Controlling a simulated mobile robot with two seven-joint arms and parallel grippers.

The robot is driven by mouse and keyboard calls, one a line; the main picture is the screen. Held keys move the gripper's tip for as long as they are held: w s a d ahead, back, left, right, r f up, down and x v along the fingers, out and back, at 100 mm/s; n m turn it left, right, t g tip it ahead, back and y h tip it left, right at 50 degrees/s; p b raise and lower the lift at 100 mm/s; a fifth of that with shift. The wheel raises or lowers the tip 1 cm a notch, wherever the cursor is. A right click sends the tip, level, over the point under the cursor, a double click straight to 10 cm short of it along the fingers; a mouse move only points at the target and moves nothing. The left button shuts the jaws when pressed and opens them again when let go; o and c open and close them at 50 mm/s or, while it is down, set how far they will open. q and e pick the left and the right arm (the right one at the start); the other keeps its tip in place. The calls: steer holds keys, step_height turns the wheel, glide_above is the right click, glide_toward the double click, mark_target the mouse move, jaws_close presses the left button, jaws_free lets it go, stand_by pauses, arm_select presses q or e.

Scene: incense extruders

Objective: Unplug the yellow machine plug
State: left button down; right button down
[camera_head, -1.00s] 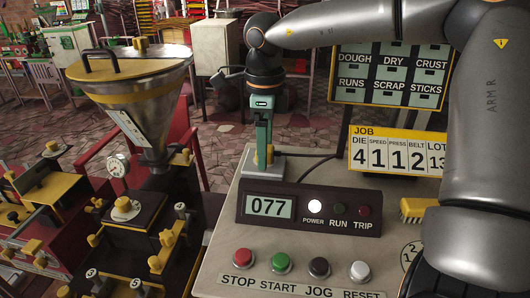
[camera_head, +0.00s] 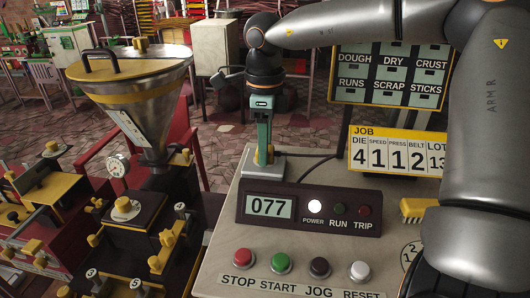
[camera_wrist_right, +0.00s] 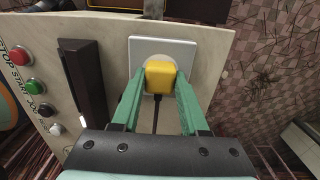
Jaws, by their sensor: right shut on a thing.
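The yellow plug (camera_wrist_right: 160,77) sits in front of a white socket plate (camera_wrist_right: 185,48) in the right wrist view, with its black cord (camera_wrist_right: 156,112) hanging toward me. The green fingers of my right gripper (camera_wrist_right: 159,84) stand on both sides of the plug and are shut on it. I cannot tell whether there is a gap between plug and socket. In the head view my right gripper (camera_head: 263,160) points down at the grey-white plate (camera_head: 247,176) on the panel's far edge, and a bit of the yellow plug (camera_head: 270,153) shows there. My left gripper is not in view.
The control panel (camera_head: 222,262) has a 077 display (camera_head: 269,207), lamps and a row of coloured buttons. A job board (camera_head: 397,150) and a yellow brush (camera_head: 415,209) are at the right. The hopper machine (camera_head: 140,100) stands left. A dark block (camera_wrist_right: 84,78) is left of the socket.

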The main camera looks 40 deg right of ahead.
steer(key=shift+r, duration=0.2)
steer(key=shift+r+p, duration=2.4)
steer(key=shift+r, duration=0.45)
